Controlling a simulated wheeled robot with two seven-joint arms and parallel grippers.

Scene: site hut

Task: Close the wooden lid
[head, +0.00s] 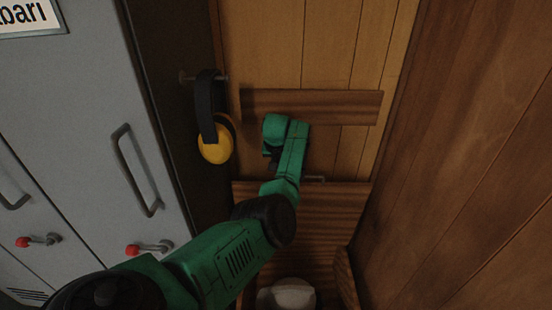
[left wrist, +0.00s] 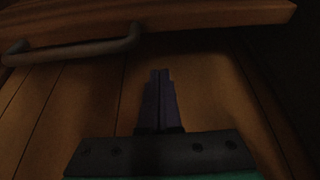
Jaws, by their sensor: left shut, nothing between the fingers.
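The wooden lid (head: 325,205) stands raised against the panelled wall in the head view, above an open wooden bin. Its metal bar handle (head: 315,178) shows just over its top edge. In the left wrist view the lid's edge (left wrist: 215,22) crosses the top, with the handle (left wrist: 75,47) at upper left. My left gripper (head: 271,157) is at the wall, above the lid's top edge; my own wrist largely hides its fingers. In the left wrist view its fingers (left wrist: 160,73) are shut and empty, apart from the lid and handle.
Yellow ear defenders (head: 215,145) hang from a peg left of my gripper. A wooden rail (head: 340,106) crosses the wall. Grey lockers (head: 85,110) stand left; a wooden wall (head: 470,150) closes the right.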

